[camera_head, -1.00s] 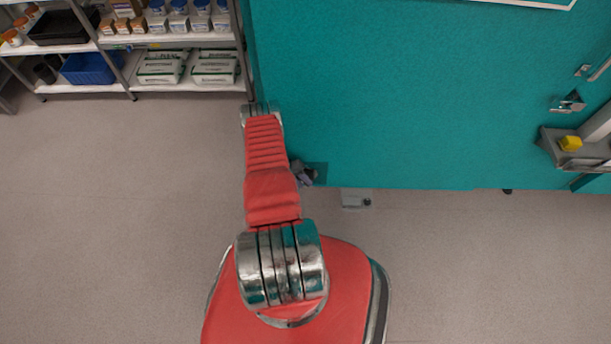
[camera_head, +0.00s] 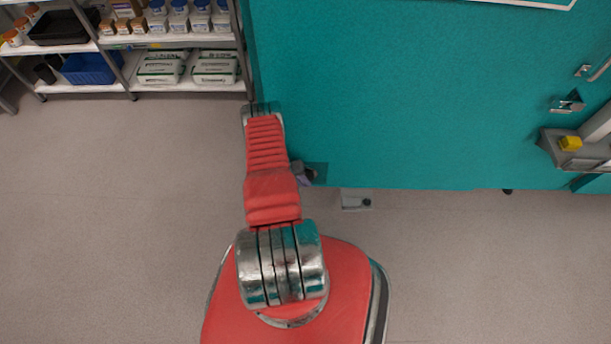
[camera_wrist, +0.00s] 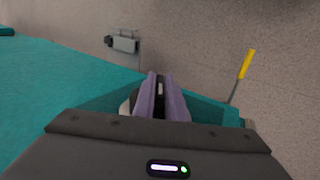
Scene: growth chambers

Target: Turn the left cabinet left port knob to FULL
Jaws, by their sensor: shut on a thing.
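The teal cabinet (camera_head: 410,90) fills the right of the head view. My gripper (camera_head: 305,175) shows there only in part, at the cabinet's lower left corner, behind my red arm. In the wrist view, my gripper (camera_wrist: 160,88) has purple fingers shut on a small dark knob with a pale mark (camera_wrist: 160,90), mostly hidden between them. A pale rounded part (camera_wrist: 127,104) shows just left of the fingers. The teal surface (camera_wrist: 60,95) spreads around and to the left. The knob's setting and any FULL label cannot be read.
A small grey box (camera_head: 356,200) is by the cabinet's bottom edge, and also in the wrist view (camera_wrist: 124,44). A yellow-ended lever (camera_wrist: 246,64) stands right of my gripper. Shelves (camera_head: 165,88) with bottles and bags are at the back left. Floor at left is clear.

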